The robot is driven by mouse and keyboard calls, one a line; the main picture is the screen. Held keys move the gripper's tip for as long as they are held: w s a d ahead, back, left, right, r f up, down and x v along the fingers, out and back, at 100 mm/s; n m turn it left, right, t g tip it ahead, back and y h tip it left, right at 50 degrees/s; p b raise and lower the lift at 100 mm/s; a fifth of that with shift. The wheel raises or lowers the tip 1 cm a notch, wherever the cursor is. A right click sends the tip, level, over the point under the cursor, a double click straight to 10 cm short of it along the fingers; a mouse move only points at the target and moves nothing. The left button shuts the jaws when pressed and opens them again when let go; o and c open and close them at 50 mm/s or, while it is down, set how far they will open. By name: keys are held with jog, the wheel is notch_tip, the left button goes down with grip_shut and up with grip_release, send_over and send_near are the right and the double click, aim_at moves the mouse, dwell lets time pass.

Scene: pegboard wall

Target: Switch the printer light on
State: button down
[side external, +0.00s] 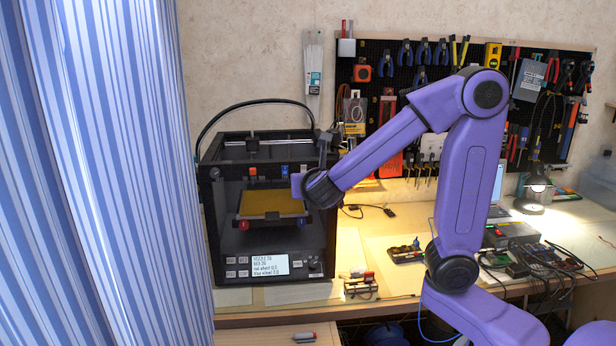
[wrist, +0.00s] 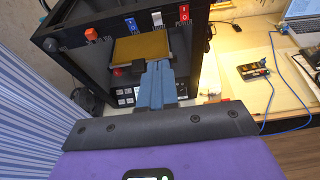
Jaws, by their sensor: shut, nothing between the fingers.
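The black box-framed printer (side external: 228,230) stands at the left of the bench with a yellow-orange bed (side external: 270,202) inside. Along its top front bar, the wrist view shows an orange-red block (wrist: 91,34), a blue rocker switch (wrist: 130,25), a pale grey piece (wrist: 157,18) and a red rocker switch (wrist: 184,13) with white marks. I cannot tell which is the light's, or whether the light is lit. My gripper (wrist: 157,66) is shut and empty, in front of the printer. Its fingertips appear below the pale piece, overlapping the bed; contact is unclear. The side external view does not show the fingertips clearly.
The printer's lower front has a lit text screen (side external: 270,264) and several buttons. A striped curtain (side external: 100,180) hangs close at left. A tool-covered pegboard (side external: 460,100) is behind. Small boards and cables (side external: 405,250) lie on the bench at right, beside a lamp (side external: 537,190).

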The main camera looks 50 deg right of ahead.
aim_at(304, 168)
jog(key=shift+w+d+r+x, duration=0.15)
jog(key=shift+r+x, duration=0.3)
jog(key=shift+x, duration=1.55)
jog(key=shift+w+d+r+x, duration=0.1)
jog(key=shift+r+x, duration=0.4)
jog(key=shift+x, duration=1.55)
jog(key=shift+w+d+r+x, duration=0.15)
jog(key=shift+r+x, duration=0.3)
jog(key=shift+x, duration=1.55)
jog(key=shift+w+d+r+g+y, duration=0.15)
jog(key=shift+d+r+g+y, duration=0.05)
jog(key=shift+d+g+y, duration=0.1)
jog(key=shift+r, duration=0.1)
jog(key=shift+r, duration=0.7)
